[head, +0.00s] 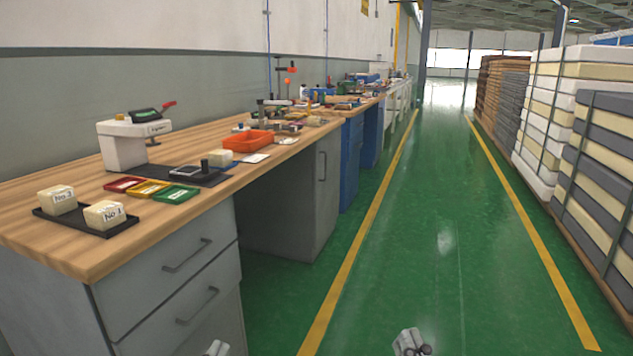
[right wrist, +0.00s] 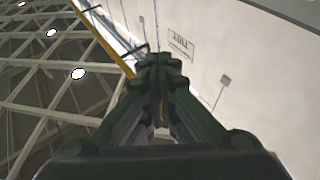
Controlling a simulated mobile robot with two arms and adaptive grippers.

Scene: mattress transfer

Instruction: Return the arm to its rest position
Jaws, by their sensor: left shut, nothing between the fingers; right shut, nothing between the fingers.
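My left gripper (head: 217,348) shows only as a small tip at the bottom edge of the head view, below the front of the workbench (head: 60,240). My right gripper (head: 411,343) shows at the bottom edge, over the green floor. In the right wrist view its dark fingers (right wrist: 160,85) meet together and hold nothing. They point up, with the ceiling beams and the pale wall behind them. Both grippers are apart from everything on the bench. Most of both arms is out of view.
The bench carries two labelled foam blocks on a black tray (head: 120,229), coloured small trays (head: 150,188), a white tester (head: 122,145) and an orange bin (head: 249,141). Stacked mattresses (head: 549,120) line the right. The green aisle (head: 450,230) between yellow lines is clear.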

